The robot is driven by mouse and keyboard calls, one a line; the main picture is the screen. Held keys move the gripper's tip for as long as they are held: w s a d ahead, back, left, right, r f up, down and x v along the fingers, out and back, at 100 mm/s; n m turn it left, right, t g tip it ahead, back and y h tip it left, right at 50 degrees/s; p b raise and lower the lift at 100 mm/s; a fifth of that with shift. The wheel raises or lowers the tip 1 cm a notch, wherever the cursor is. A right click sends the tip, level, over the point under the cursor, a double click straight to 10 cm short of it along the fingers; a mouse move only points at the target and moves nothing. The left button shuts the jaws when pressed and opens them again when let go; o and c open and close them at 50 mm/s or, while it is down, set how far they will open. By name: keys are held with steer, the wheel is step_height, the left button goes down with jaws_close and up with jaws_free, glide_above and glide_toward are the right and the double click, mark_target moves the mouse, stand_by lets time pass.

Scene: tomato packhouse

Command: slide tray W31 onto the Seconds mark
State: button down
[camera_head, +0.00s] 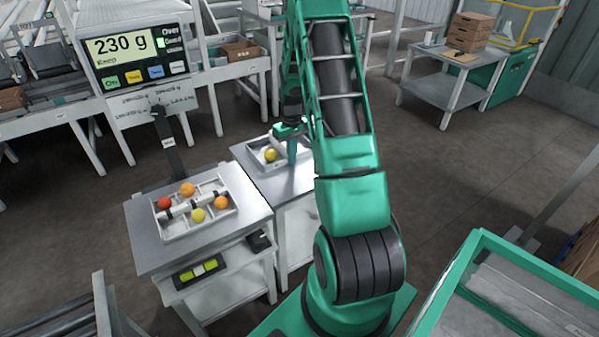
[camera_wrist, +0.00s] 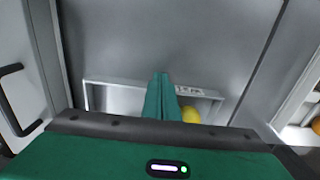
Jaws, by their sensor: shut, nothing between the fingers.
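A small pale tray (camera_head: 254,144) stands on the grey-topped bench behind the nearer weighing table, with one yellow tomato (camera_head: 270,155) in it. The tray's rim also shows in the wrist view (camera_wrist: 110,83), with the yellow tomato (camera_wrist: 190,115) right of my fingers and a small label (camera_wrist: 189,91) too small to read. My gripper (camera_head: 292,160) points down at the tray, its green fingers together and empty. In the wrist view its fingertips (camera_wrist: 160,75) overlap the tray's wall; I cannot tell whether they touch it. I cannot make out the Seconds mark or the name W31.
A divided tray (camera_head: 176,232) with several red, orange and yellow tomatoes stands on the nearer table (camera_head: 150,256), left of the bench. A display (camera_head: 138,50) reads 230 g. In the wrist view, bare bench top (camera_wrist: 180,40) lies beyond the small tray. A green-framed bin (camera_head: 475,250) stands right.

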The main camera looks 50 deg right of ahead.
steer(key=shift+w+d, duration=0.15)
steer(key=shift+w, duration=0.4)
steer(key=shift+w+d, duration=0.15)
steer(key=shift+w, duration=0.4)
steer(key=shift+s+a, duration=0.35)
steer(key=shift+s, duration=1.05)
steer(key=shift+s+a, duration=0.35)
steer(key=shift+s, duration=1)
steer(key=shift+s+a, duration=0.35)
steer(key=shift+s, duration=1.05)
step_height(320, 180, up, 8)
